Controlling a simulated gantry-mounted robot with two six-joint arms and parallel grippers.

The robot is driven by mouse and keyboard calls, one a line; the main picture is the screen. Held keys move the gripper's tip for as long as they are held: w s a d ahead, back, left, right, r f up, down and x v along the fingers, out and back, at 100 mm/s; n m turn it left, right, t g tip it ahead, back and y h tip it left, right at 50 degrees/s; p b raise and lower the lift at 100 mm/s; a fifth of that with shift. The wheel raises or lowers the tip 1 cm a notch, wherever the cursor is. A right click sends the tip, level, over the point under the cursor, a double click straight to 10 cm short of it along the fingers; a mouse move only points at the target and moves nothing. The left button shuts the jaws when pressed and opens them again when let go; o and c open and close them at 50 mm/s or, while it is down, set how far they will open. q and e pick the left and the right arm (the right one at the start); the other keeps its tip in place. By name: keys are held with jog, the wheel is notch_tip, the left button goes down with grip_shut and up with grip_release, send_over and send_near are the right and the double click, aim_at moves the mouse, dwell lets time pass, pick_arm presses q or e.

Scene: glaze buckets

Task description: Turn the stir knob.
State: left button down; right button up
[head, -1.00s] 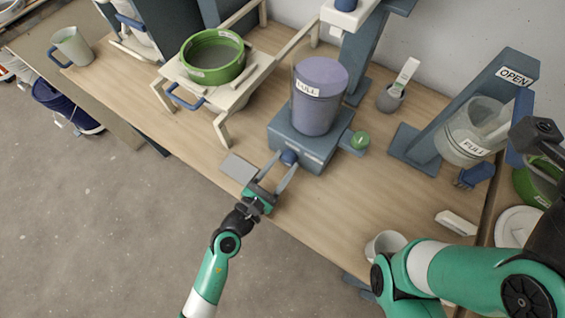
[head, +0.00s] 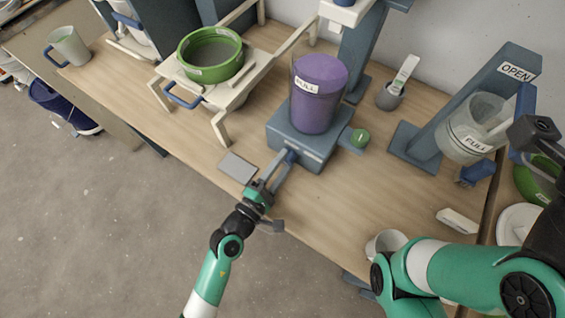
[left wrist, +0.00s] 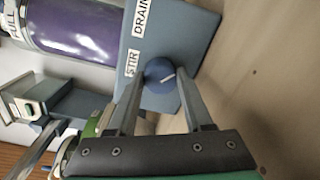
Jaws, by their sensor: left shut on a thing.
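The blue stir knob (left wrist: 158,75) sits on the grey-blue base (head: 290,141), below the STIR label (left wrist: 132,62) in the left wrist view. My left gripper (head: 287,161) has one finger on each side of the knob and is shut on it; in the head view the fingers mostly hide the knob. A purple bucket (head: 316,105) marked FULL stands upright on the base. A DRAIN label (left wrist: 142,17) is beside STIR.
A green-rimmed sieve (head: 210,73) rests on a wooden stand at left. A flat grey plate (head: 238,167) lies by the front edge, left of my gripper. A white cup (head: 385,243) stands near my right arm.

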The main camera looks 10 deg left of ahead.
pick_arm(q)
jog(key=m+b, duration=0.1)
jog(key=m, duration=0.3)
jog(key=shift+f+m, duration=0.15)
jog(key=shift+m, duration=0.15)
jog(key=shift+m+b, duration=0.3)
jog(key=shift+m, duration=1.2)
jog(key=shift+c, duration=1.5)
grip_release()
jog(key=shift+s, duration=0.1)
